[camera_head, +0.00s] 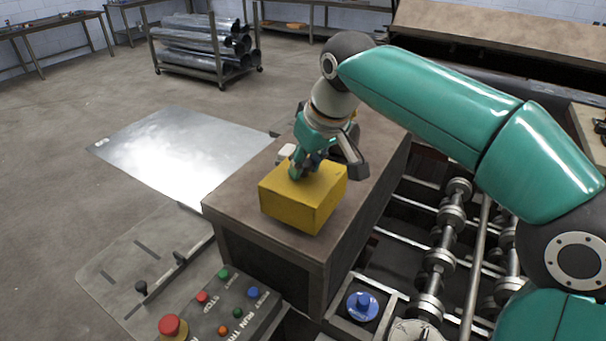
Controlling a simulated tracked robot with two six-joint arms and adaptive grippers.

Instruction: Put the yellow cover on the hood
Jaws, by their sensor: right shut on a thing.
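The yellow cover (300,200) is a box-shaped piece on the brown top of the hood (235,205), near its front left part. I cannot tell whether it rests fully on the top or hangs slightly above it. My right gripper (305,169) comes down from above and is shut on the upper back edge of the yellow cover. Its fingertips are partly hidden by the cover and by each other. My left gripper is not in view.
A control panel with an emergency stop (172,326) and coloured buttons stands in front of the hood. Rollers (440,240) lie to the right. A sheet of metal (180,150) lies at left. A cart with ducts (205,50) stands behind on open floor.

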